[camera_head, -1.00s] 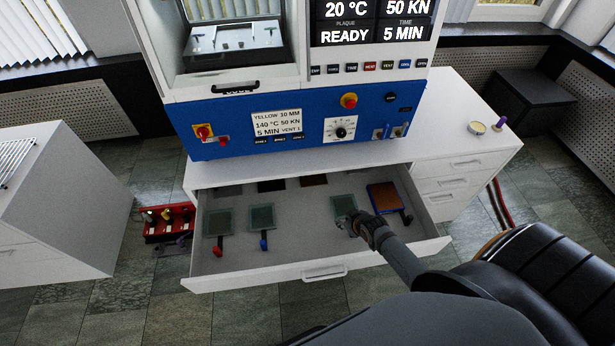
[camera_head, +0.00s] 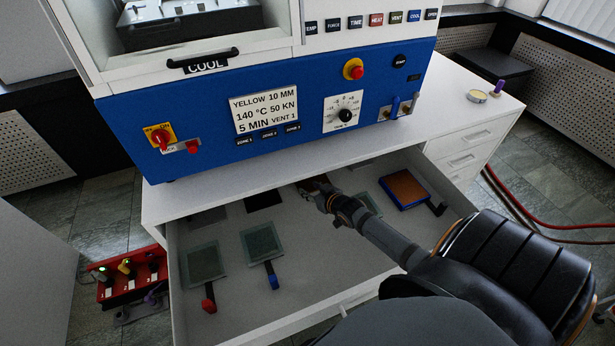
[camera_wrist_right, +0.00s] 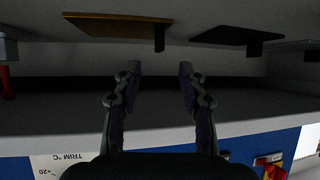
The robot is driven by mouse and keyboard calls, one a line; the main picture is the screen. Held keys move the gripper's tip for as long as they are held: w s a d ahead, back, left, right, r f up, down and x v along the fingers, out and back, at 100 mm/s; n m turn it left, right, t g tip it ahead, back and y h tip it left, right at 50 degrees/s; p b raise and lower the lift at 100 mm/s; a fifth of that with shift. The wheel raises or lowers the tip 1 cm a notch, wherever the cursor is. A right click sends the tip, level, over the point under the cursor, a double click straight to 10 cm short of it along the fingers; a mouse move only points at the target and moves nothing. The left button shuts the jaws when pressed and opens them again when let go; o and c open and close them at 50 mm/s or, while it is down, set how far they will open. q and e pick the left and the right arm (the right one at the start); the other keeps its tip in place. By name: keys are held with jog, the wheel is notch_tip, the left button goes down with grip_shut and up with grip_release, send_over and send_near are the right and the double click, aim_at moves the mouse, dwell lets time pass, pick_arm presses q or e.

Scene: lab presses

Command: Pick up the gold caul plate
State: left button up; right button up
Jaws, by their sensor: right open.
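The gold caul plate (camera_wrist_right: 118,27), a thin brownish-gold sheet with a dark tab, shows at the upper left of the right wrist view. In the head view it is mostly hidden behind my right gripper (camera_head: 320,198), which is over the back middle of the open drawer (camera_head: 325,270). In the right wrist view my right gripper (camera_wrist_right: 160,72) is open, with nothing between its fingers. The plate lies beyond the fingertips and apart from them. My left gripper is not in view.
A black plate (camera_head: 263,198) lies beside the gold one. Two grey-green plates (camera_head: 204,264) (camera_head: 262,242) with red and blue handles lie at the drawer's left. An orange plate in a blue frame (camera_head: 405,188) lies at right. The blue press front (camera_head: 222,120) rises behind the drawer.

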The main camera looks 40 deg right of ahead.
aim_at(300, 184)
jog(key=x, duration=0.3)
jog(key=shift+f+b, duration=0.2)
jog(key=shift+b, duration=0.15)
jog(key=shift+w+f+b, duration=0.3)
jog(key=shift+w, duration=0.25)
jog(key=b+x, duration=0.1)
jog(key=x, duration=0.3)
jog(key=shift+b, duration=0.3)
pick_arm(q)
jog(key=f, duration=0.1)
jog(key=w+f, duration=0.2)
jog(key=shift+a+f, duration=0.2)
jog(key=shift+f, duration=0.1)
pick_arm(e)
grip_shut()
